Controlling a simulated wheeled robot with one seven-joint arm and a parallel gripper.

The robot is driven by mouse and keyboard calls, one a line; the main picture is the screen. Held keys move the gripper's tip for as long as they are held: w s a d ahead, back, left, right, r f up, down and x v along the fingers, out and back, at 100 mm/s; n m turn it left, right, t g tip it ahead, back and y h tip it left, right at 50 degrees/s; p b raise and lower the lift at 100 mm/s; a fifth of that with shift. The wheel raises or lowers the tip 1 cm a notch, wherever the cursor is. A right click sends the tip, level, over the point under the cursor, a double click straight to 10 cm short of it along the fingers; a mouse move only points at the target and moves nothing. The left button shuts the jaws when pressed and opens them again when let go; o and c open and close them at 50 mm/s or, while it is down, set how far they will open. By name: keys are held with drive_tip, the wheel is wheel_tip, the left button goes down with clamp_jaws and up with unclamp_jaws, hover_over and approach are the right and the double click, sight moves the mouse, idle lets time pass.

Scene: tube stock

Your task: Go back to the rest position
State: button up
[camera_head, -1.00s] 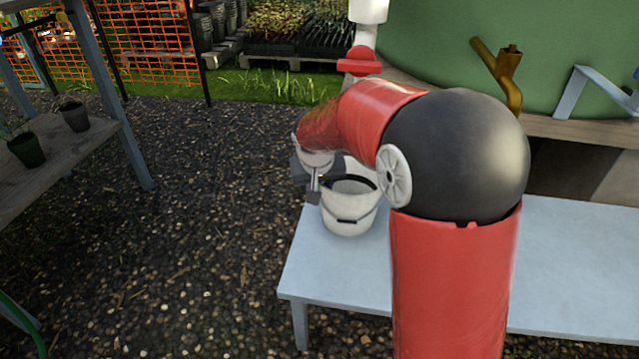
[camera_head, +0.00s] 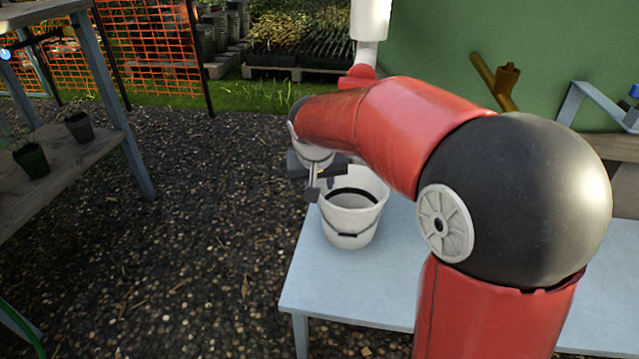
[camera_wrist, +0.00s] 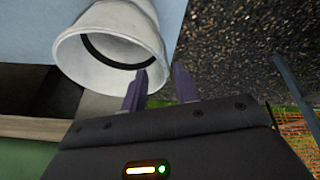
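My gripper (camera_head: 312,190) hangs at the left rim of a white bucket (camera_head: 350,228) in the head view.
The bucket stands near the left end of a pale blue table (camera_head: 345,295). A wooden shelf (camera_head: 75,160) with potted plants is at the left. Gravel ground (camera_head: 210,210) lies open between them.

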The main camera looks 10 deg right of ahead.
drive_tip(key=s+d+r+p, duration=0.2)
drive_tip(key=s+r+p, duration=0.1)
drive_tip(key=s, duration=0.5)
drive_tip(key=s+d+r+p, duration=0.3)
drive_tip(key=s+r, duration=0.2)
drive_tip(key=s, duration=0.4)
drive_tip(key=s+d+r+t+y+p, duration=0.1)
drive_tip(key=s+d+r+p, duration=0.2)
drive_tip(key=s, duration=0.6)
drive_tip(key=shift+r, duration=0.65)
